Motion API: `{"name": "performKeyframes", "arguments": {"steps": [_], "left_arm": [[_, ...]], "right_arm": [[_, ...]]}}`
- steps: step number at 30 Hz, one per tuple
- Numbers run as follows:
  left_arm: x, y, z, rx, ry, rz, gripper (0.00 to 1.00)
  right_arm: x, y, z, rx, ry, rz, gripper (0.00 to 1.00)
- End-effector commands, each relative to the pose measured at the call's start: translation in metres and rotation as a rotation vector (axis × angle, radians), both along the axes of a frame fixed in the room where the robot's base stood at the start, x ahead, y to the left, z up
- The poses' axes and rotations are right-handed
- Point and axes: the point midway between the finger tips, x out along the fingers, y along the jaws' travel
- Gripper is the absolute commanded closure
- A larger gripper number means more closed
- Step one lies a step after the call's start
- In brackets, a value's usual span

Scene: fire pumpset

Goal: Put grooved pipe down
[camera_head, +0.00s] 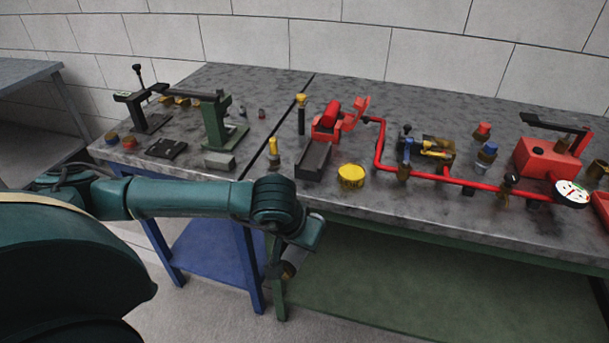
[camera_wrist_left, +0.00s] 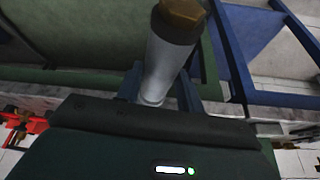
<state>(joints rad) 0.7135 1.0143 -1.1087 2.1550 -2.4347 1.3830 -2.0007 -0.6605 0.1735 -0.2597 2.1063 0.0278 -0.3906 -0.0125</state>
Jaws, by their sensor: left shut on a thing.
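The grooved pipe (camera_wrist_left: 165,65) is a short grey cylinder with a brown, faceted end, seen in the left wrist view. My left gripper (camera_wrist_left: 158,90) is shut on it, with a dark finger at each side of the pipe. In the head view, my left arm reaches in from the left and bends down in front of the table's front edge. The pipe end (camera_head: 289,269) shows there below the tabletop level, tilted, and my left gripper is mostly hidden behind my wrist. My right gripper is in neither view.
The grey tabletop (camera_head: 300,205) holds a green bench press (camera_head: 218,125), a red machine with a dark tray (camera_head: 314,158), a yellow round part (camera_head: 351,176), red piping (camera_head: 380,150) and a red pump box (camera_head: 545,158). A green lower shelf (camera_head: 400,290) and blue table legs (camera_head: 247,265) lie below.

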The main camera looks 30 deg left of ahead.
Motion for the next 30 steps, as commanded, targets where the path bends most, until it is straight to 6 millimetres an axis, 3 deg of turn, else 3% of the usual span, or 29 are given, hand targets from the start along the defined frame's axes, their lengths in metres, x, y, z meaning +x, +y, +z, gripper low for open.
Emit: {"name": "performKeyframes", "arguments": {"steps": [3, 10, 21, 25, 30], "left_arm": [[-0.023, -0.019, -0.023, -0.003, 0.001, -0.029, 1.0], [-0.058, -0.045, -0.058, -0.003, 0.001, -0.067, 1.0], [-0.056, -0.043, -0.057, -0.003, -0.001, -0.061, 1.0], [-0.054, -0.043, -0.033, 0.0, -0.006, -0.063, 1.0], [-0.054, -0.043, -0.024, 0.0, -0.005, -0.063, 1.0]], "right_arm": [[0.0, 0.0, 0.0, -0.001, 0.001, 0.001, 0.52], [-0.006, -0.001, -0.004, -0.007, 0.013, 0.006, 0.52], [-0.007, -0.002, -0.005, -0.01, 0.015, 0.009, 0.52], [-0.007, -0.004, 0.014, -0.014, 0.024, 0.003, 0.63], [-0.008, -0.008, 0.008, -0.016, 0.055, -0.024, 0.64]]}}
